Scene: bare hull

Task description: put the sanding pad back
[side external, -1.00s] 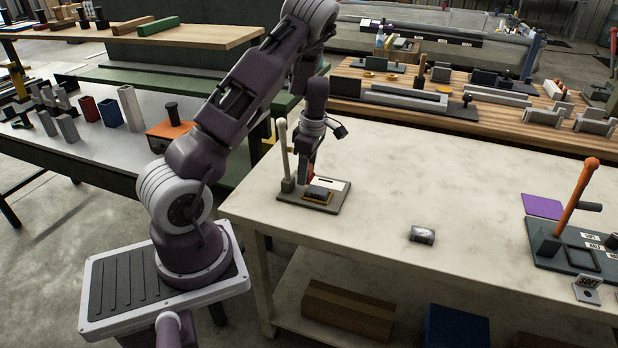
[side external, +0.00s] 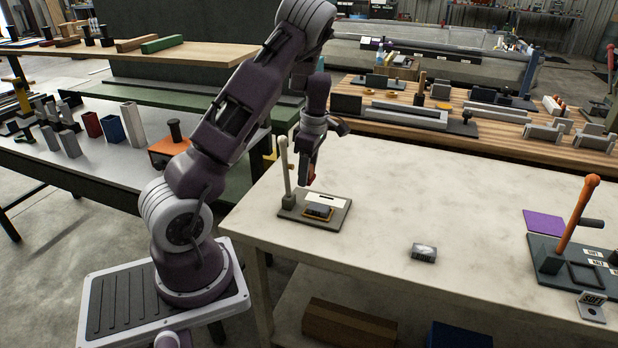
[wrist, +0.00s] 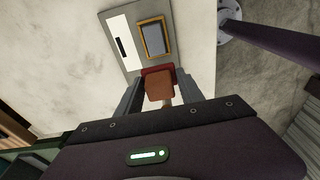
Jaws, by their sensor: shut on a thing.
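My gripper (side external: 309,181) is shut on a reddish-brown block with a darker red end. The block (wrist: 158,86) shows between the fingers in the wrist view. It may be the sanding pad, but I cannot tell for sure. My gripper holds it above the back edge of a grey board (side external: 337,216). On the board is an orange-yellow frame with a dark grey inside (side external: 319,211); this frame also shows in the wrist view (wrist: 154,39). I cannot tell if the grey inside is a pad or a recess. The block's lower end appears clear of the board.
A pale post (side external: 286,168) stands at the board's left corner. A white plate with a dark slot (wrist: 121,46) lies beside the frame. A small grey block (side external: 424,253) sits to the right. A dark board with an orange lever (side external: 570,228) stands far right.

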